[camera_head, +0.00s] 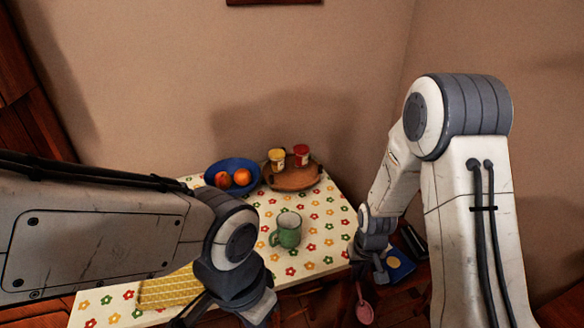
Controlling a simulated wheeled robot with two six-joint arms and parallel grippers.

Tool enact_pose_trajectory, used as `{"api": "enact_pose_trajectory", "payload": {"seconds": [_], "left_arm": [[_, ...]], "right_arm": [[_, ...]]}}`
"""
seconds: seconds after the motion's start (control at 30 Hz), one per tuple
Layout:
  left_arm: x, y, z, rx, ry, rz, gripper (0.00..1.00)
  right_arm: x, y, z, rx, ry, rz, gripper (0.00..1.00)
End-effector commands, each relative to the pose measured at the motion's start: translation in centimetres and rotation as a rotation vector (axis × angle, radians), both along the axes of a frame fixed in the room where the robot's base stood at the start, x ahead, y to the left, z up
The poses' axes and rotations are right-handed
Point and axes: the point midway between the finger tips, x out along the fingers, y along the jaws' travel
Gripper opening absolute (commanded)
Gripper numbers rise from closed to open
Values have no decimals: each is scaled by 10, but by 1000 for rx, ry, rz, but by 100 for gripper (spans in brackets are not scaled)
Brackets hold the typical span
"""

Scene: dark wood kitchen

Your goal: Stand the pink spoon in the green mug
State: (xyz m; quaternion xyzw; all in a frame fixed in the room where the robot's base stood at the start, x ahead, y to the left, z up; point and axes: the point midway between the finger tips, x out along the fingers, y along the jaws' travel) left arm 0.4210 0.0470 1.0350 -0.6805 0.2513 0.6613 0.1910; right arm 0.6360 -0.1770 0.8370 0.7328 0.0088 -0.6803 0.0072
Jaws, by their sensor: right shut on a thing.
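The green mug (286,231) stands upright on the flowered tablecloth, near the middle of the table, with its handle to the left. My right gripper (361,283) is beyond the table's right edge, to the right of the mug and lower in the picture. It is shut on the pink spoon (365,313), which hangs down with its round pink end lowest. The spoon is clear of the mug. My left gripper (188,314) is low at the table's front, mostly hidden by its own arm, so its jaws cannot be made out.
A blue bowl (213,167) with orange fruit stands at the back of the table (325,216). Beside it a round brown tray (291,182) holds a yellow jar (277,160) and a red jar (301,155). A yellow cloth (168,291) lies front left. The cloth around the mug is clear.

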Motion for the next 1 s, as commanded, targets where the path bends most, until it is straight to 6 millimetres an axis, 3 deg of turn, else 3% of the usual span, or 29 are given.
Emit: {"api": "enact_pose_trajectory", "payload": {"seconds": [0.07,0.2,0.43,0.6,0.8,1.0], "left_arm": [[0,0,-19,0,0,0,0],[0,0,-47,0,0,0,0],[0,0,-76,0,0,0,0],[0,0,-101,0,0,0,0],[0,0,-123,0,0,0,0],[0,0,-127,0,0,0,0]], "right_arm": [[28,12,-6,4,-97,28,0],[87,42,11,27,-403,86,0],[140,87,61,92,-889,148,0],[161,124,112,163,-1240,188,0],[159,159,179,243,-1506,219,0],[154,167,202,266,-1569,227,0]]}}
